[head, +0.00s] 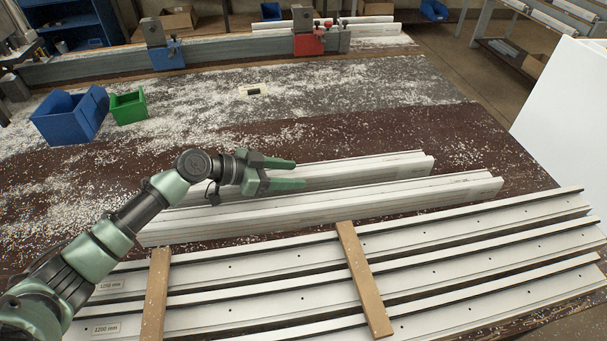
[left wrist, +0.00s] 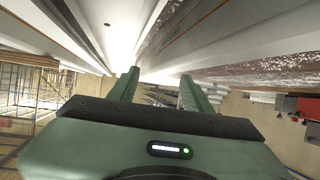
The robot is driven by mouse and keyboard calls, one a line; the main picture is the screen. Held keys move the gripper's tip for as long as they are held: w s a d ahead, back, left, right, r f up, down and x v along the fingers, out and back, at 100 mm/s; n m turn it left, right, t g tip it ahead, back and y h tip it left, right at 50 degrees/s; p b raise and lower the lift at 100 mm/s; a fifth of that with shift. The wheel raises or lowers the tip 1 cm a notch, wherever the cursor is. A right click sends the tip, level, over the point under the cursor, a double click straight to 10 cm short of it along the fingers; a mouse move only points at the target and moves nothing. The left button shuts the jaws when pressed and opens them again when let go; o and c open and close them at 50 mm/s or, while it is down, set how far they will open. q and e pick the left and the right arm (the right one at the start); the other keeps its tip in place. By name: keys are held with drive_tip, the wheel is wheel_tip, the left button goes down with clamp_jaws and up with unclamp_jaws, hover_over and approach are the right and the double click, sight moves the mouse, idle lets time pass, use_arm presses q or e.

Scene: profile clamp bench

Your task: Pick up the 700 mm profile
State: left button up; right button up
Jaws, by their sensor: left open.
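Two shorter white profiles lie side by side on the bench: a far one (head: 400,167) and a near one (head: 440,194). I cannot read a length on either, so I cannot tell which is the 700 mm profile. My left gripper (head: 298,174) is open, its fingers pointing right, over the far white profile in the head view. Its green fingers and arm hide part of the profiles. In the left wrist view the open fingers (left wrist: 158,84) have long white surfaces close by, with nothing clearly held. My right gripper is out of view.
Longer white profiles (head: 460,247), with labels 1250 mm and 1200 mm, lie in front, crossed by wooden strips (head: 362,278). A blue bin (head: 70,118) and green bin (head: 128,107) stand at left. A rail with blue (head: 166,53) and red (head: 309,42) clamps runs behind. White shavings cover the bench.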

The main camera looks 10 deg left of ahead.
sight(303, 176)
use_arm(q)
drive_tip(key=x, duration=0.2)
drive_tip(key=shift+w+d+f, duration=0.15)
drive_tip(key=shift+w+d, duration=0.05)
drive_tip(key=shift+w, duration=0.05)
clamp_jaws()
idle(1.1)
drive_tip(key=shift+w, duration=0.1)
